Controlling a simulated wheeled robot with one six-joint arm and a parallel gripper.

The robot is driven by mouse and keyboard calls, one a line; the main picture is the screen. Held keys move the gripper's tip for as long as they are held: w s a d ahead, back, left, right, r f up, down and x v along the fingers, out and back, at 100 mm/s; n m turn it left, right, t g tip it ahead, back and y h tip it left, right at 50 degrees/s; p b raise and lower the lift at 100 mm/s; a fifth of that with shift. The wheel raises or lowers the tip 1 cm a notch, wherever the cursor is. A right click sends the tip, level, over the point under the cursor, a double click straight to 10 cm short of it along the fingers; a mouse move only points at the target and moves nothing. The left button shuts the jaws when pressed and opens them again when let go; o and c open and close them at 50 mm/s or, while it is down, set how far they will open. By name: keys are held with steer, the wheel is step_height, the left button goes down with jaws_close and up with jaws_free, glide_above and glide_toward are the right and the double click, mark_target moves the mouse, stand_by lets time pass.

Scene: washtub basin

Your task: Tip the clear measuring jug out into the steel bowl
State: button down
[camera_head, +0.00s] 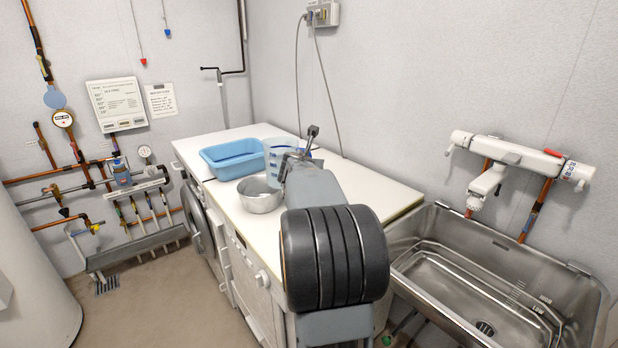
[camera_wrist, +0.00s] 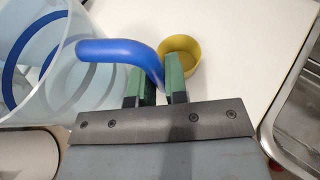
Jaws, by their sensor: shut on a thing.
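The clear measuring jug (camera_head: 277,150), with blue bands, is near the far wall end of the white worktop, behind and right of the steel bowl (camera_head: 260,198) in the head view. In the wrist view the jug (camera_wrist: 62,85) fills the left side, with its blue handle (camera_wrist: 115,50) between the green fingers of my gripper (camera_wrist: 160,88). My gripper is shut on the handle. My arm hides part of the jug in the head view. I cannot tell whether its base touches the worktop, or what it holds. The steel bowl stands upright on the worktop near its front edge.
A blue basin (camera_head: 232,158) stands on the worktop (camera_head: 206,144) left of the jug. A yellow cup (camera_wrist: 181,60) stands just beyond my fingers in the wrist view. A steel sink (camera_head: 490,275) with a wall tap (camera_head: 490,180) lies to the right.

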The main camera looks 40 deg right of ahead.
mark_target(297, 145)
steer(key=shift+s+d+r+n+g+h+p, duration=0.15)
steer(key=shift+r+n+g+p, duration=0.4)
steer(key=shift+p, duration=0.85)
steer(key=shift+s+d+r+n+g+h+p, duration=0.1)
steer(key=shift+s+r+n+g+h+p, duration=0.15)
steer(key=shift+r+n+p, duration=0.8)
steer(key=shift+s+d+r+g+h+p, duration=0.15)
steer(key=shift+r+g+p, duration=0.3)
steer(key=shift+p, duration=1.3)
steer(key=shift+w+a+f+n+g+h+p, duration=0.1)
steer(key=shift+w+a+n+g+h+p, duration=0.2)
steer(key=shift+w+n+g+p, duration=0.4)
steer(key=shift+w+a+n+g+h+p, duration=0.2)
steer(key=shift+n+g+p, duration=0.25)
steer(key=shift+n+p, duration=0.45)
steer(key=shift+w+a+r+n+g+h+p, duration=0.25)
steer(key=shift+w+r+n+p, duration=0.1)
steer(key=shift+w+n+p, duration=0.15)
steer(key=shift+w+a+r+n+g+h+p, duration=0.2)
steer(key=shift+w+r+n+g+p, duration=0.1)
steer(key=shift+w+r+n+p, duration=0.25)
steer(key=shift+w+a+r+n+g+h+p, duration=0.15)
steer(key=shift+w+r+n+g+h+p, duration=0.2)
steer(key=shift+p, duration=0.3)
steer(key=shift+w+p, duration=0.1)
steer(key=shift+p, duration=0.25)
